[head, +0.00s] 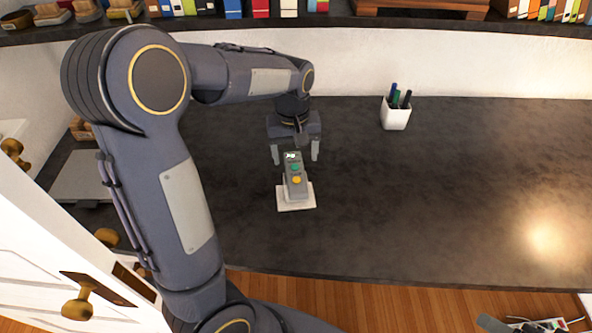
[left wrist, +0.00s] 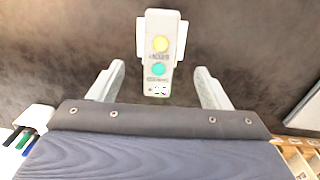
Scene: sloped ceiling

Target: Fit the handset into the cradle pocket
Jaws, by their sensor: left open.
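The grey handset (head: 294,175), with a green and a yellow button and a small display, stands at the white cradle (head: 298,205) on the dark desk. Its lower end is over the cradle and appears to be in it; the pocket itself is hidden. In the left wrist view the handset (left wrist: 160,55) is in front of the cradle (left wrist: 182,40), whose edges show on both sides. My left gripper (head: 295,158) is open at the handset's display end. Its fingers are on either side, with clear gaps, and do not touch it. My right gripper is not seen.
A white pen cup (head: 396,115) stands at the back, right of the cradle. A flat grey object (head: 82,177) lies at the desk's left. A shelf (head: 350,22) with books runs along the back. The desk's right side (head: 460,190) is clear.

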